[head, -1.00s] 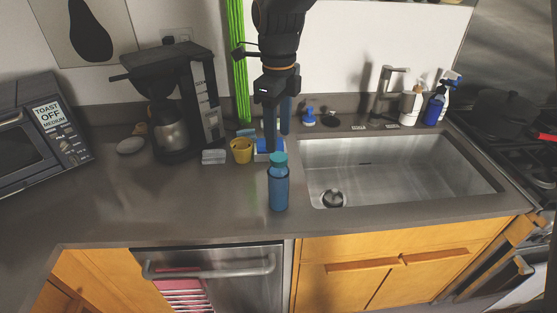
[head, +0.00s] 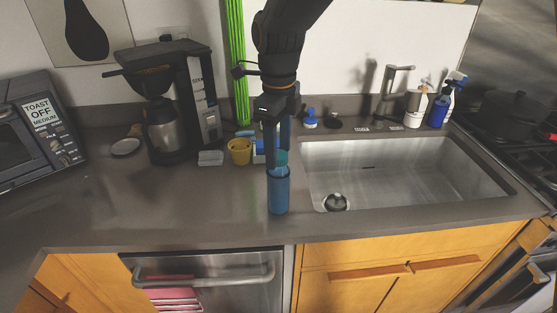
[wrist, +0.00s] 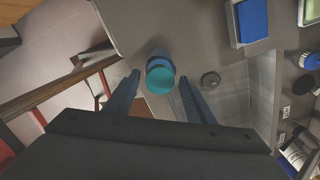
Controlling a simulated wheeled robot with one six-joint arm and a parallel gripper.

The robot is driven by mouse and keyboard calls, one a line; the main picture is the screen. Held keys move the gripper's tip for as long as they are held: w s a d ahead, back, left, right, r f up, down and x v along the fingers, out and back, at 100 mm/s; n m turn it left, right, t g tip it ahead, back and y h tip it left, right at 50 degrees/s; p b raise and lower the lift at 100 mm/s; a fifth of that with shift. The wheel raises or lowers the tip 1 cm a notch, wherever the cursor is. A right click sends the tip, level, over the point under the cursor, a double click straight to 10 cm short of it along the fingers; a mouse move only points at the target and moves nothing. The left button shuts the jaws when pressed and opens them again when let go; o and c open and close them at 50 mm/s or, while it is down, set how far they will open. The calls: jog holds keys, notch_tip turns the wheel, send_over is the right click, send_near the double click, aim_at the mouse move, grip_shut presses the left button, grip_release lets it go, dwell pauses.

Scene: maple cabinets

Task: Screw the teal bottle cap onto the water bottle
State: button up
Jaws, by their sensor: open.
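The blue water bottle (head: 279,195) stands upright on the grey counter, just left of the sink. The teal bottle cap (head: 281,157) sits at its top; I cannot tell whether it is threaded on. My gripper (head: 278,160) points down from above, with its dark blue fingers at the height of the cap and one finger partly covering it. In the wrist view, the cap (wrist: 160,81) lies between the spread fingers (wrist: 160,82), with a gap on each side, and the bottle (wrist: 158,58) shows behind it. The gripper is open and holds nothing.
Behind the bottle are a yellow cup (head: 239,151), a grey sponge (head: 210,158) and a blue-and-white item (head: 258,155). The sink (head: 400,170) is to the right, the coffee maker (head: 165,105) to the left. The counter left of the bottle is clear.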

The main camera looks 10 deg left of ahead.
jog(key=c, duration=1)
jog(key=shift+m+p, duration=1.5)
jog(key=shift+m, duration=0.2)
jog(key=shift+m+p, duration=0.95)
jog(key=shift+m, duration=0.25)
jog(key=shift+f, duration=0.15)
